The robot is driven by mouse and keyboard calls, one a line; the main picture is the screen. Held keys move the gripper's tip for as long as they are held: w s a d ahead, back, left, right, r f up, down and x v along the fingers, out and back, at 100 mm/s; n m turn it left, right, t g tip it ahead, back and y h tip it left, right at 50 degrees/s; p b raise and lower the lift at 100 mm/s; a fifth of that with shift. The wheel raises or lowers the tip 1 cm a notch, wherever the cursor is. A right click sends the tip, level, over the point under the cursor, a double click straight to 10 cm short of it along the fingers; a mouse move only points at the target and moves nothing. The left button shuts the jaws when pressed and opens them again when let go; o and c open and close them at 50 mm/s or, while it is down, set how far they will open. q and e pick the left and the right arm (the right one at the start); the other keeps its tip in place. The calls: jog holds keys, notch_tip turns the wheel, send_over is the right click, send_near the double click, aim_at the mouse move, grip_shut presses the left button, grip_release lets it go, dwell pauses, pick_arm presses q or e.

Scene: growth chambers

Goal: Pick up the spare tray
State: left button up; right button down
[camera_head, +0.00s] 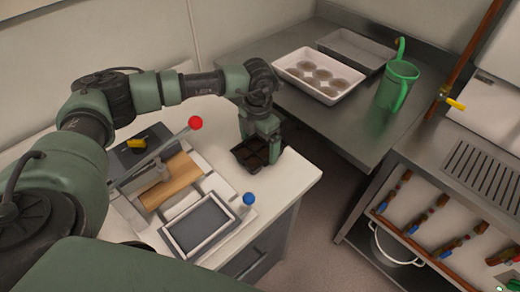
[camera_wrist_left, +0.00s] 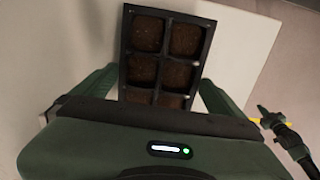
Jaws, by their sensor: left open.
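A small black tray (camera_head: 246,160) with several cells lies near the right end of the white counter. In the left wrist view the black tray (camera_wrist_left: 124,50) shows brown soil-like fill in its cells. My left gripper (camera_head: 262,148) points down over this tray and hides part of it. In the left wrist view the open fingers of my left gripper (camera_wrist_left: 155,88) stand on either side of the tray's near part. I cannot tell whether they touch it. No label shows which tray is the spare one. My right gripper is not in view.
A press-like device with a red-knobbed lever (camera_head: 195,123) and a grey-framed pan (camera_head: 201,226) stand left of the tray. A blue-topped item (camera_head: 248,199) is close by. A white tray of round pots (camera_head: 318,76), an empty grey tray (camera_head: 356,50) and a green watering can (camera_head: 397,86) stand on the metal bench.

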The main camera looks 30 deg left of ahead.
aim_at(259, 147)
pick_arm(q)
notch_tip(259, 147, down, 4)
jog(key=shift+w+r+p, duration=0.15)
jog(key=shift+r+p, duration=0.1)
jog(key=shift+p, duration=0.1)
jog(key=c, duration=1.1)
jog(key=shift+c, duration=1.2)
jog(key=shift+r, duration=0.15)
